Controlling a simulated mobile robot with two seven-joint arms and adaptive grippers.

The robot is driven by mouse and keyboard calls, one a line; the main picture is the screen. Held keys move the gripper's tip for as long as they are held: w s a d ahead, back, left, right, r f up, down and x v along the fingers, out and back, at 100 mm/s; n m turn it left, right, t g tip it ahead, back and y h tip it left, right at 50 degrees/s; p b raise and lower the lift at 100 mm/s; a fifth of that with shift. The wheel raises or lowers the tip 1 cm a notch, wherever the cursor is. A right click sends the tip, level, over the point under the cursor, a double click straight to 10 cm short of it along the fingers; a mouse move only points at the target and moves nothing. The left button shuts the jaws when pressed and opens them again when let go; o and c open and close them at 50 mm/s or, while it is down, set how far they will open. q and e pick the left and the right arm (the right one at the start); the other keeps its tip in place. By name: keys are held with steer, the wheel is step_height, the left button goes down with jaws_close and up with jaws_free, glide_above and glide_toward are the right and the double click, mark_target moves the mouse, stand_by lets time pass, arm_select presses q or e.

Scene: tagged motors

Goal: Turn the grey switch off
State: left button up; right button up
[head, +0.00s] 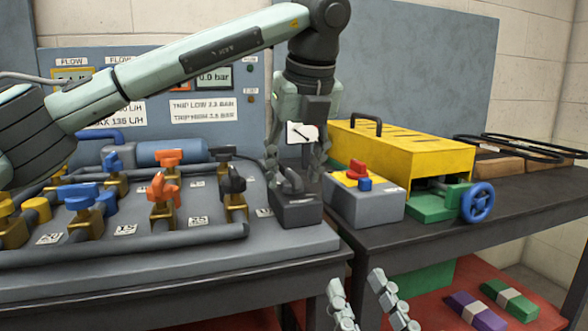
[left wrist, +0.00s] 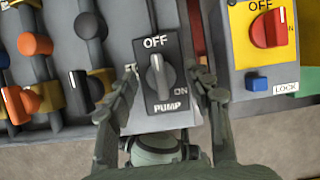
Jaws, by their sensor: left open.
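The grey switch (head: 291,184) is a rotary handle on a dark box (head: 297,212) at the right end of the left bench. In the left wrist view the grey switch (left wrist: 159,76) sits on a black plate marked OFF at top, ON at right and PUMP below. Its handle runs nearly upright, along the OFF–PUMP line. My left gripper (head: 293,166) points down above the box, its fingers open. In the left wrist view my left gripper (left wrist: 164,82) has one finger at each side of the plate, apart from the handle. My right gripper (head: 364,292) is open and empty low at the front.
Several valves with orange (head: 163,188), blue (head: 82,196) and black (head: 234,181) handles stand left of the switch. Close on the right is a grey box with a red switch (head: 357,170). A yellow cover (head: 410,150) and blue handwheel (head: 478,203) are further right.

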arm_select(q)
steer(key=v, duration=1.2)
